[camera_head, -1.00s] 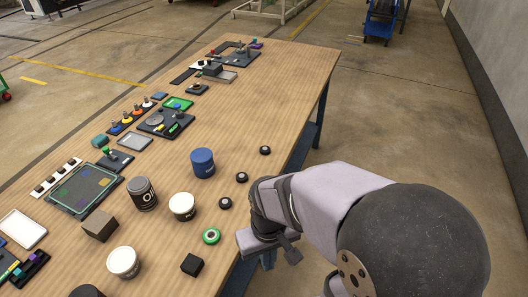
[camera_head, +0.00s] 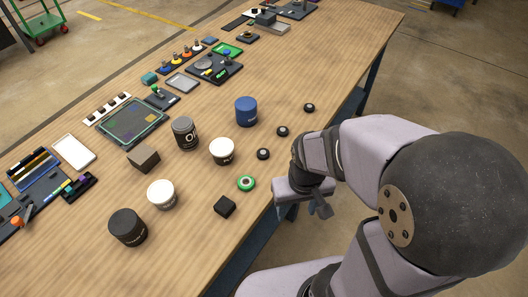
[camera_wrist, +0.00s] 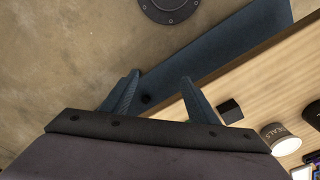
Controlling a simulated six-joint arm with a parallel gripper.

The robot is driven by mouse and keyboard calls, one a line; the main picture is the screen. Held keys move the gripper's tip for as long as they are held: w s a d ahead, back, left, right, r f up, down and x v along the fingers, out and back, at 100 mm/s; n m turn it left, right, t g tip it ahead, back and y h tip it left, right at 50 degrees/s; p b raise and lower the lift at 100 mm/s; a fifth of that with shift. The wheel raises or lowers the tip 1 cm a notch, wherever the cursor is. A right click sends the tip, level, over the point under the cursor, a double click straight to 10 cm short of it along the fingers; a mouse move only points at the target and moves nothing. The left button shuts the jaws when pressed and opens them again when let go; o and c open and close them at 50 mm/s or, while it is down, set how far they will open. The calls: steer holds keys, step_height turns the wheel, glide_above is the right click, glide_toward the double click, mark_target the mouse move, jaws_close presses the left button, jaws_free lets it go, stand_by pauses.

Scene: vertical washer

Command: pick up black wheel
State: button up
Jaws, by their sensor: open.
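Three small black wheels lie on the wooden table in the head view: one near the right edge (camera_head: 309,108), one in the middle (camera_head: 282,131) and one closer to my arm (camera_head: 263,154). They stand apart in a slanting row. My gripper (camera_head: 318,205) is beyond the table's right edge, apart from the wheels. In the wrist view my gripper (camera_wrist: 155,92) shows two spread fingers with nothing between them. No black wheel can be made out clearly in the wrist view.
A green-ringed roll (camera_head: 246,183) and black cube (camera_head: 224,206) lie near the table edge. A white jar (camera_head: 222,151), blue can (camera_head: 246,111) and dark can (camera_head: 185,133) stand left of the wheels.

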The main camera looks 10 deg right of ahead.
mark_target(264, 153)
steer(key=w+f+t+p, duration=0.1)
steer(key=w+t, duration=0.1)
steer(key=w, duration=0.3)
steer(key=w+f+n+t+p, duration=0.1)
steer(key=w+f+t, duration=0.1)
steer(key=w, duration=0.3)
steer(key=w+f+n+t+p, duration=0.1)
steer(key=w+t+p, duration=0.1)
steer(key=w, duration=0.4)
steer(key=shift+d+f+t+y, duration=0.15)
steer(key=shift+d+t+y, duration=0.2)
steer(key=shift+t, duration=0.45)
steer(key=shift+w+a+f+t+y+p, duration=0.15)
steer(key=shift+w+a+t+y+p, duration=0.2)
steer(key=shift+w+t, duration=0.2)
steer(key=shift+w+a+n+t+y, duration=0.15)
steer(key=shift+a+n+t+y, duration=0.25)
steer(key=shift+t, duration=0.35)
steer(key=shift+a+r+t+y+p, duration=0.3)
steer(key=shift+a+t+p, duration=0.1)
steer(key=shift+t+p, duration=0.2)
steer(key=shift+s+a+r+t, duration=0.2)
steer(key=shift+s+r+t, duration=0.1)
steer(key=shift+s+t, duration=0.25)
steer(key=shift+p+x, duration=1.8)
steer(key=shift+x, duration=1.9)
